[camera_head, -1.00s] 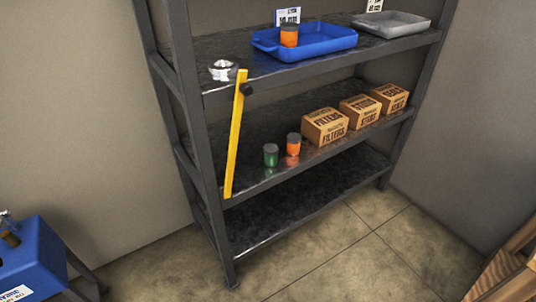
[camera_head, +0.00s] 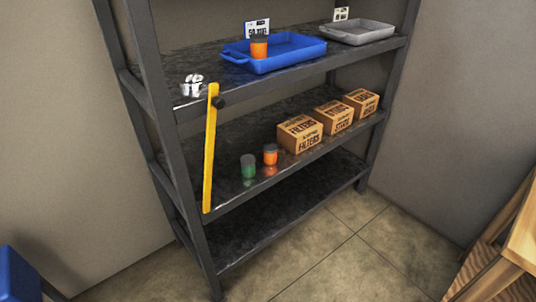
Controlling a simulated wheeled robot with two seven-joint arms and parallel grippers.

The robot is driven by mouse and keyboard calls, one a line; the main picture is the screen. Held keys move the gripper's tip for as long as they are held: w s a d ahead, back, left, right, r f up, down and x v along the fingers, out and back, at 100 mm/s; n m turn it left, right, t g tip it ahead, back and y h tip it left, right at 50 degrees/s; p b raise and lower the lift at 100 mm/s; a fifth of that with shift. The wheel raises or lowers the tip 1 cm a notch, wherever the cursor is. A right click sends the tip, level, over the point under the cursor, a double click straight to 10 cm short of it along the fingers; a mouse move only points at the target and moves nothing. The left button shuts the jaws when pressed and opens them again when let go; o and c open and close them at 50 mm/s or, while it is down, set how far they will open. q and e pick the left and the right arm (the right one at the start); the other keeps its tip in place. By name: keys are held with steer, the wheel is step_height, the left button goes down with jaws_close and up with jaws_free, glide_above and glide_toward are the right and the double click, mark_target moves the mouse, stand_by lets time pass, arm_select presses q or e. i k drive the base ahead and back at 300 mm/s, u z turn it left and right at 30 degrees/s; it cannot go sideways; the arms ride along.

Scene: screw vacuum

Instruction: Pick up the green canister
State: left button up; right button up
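The green canister (camera_head: 248,166) stands upright on the middle shelf (camera_head: 232,194), near its front edge. It has a dark lid. A yellow bar (camera_head: 210,150) with a black knob stands upright at the shelf's front, left of the green canister. Neither of my grippers shows in the head view.
Several cardboard boxes (camera_head: 300,134) line the middle shelf to the right. The top shelf holds a blue tray (camera_head: 290,63) with an orange canister (camera_head: 259,46), a grey tray (camera_head: 357,37) and a small silvery object (camera_head: 192,85). The bottom shelf (camera_head: 255,230) is empty. Wooden furniture (camera_head: 523,240) stands at right.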

mark_target(247, 162)
steer(key=u, duration=1.55)
steer(key=i, duration=1)
steer(key=z, duration=1.55)
steer(key=i, duration=0.55)
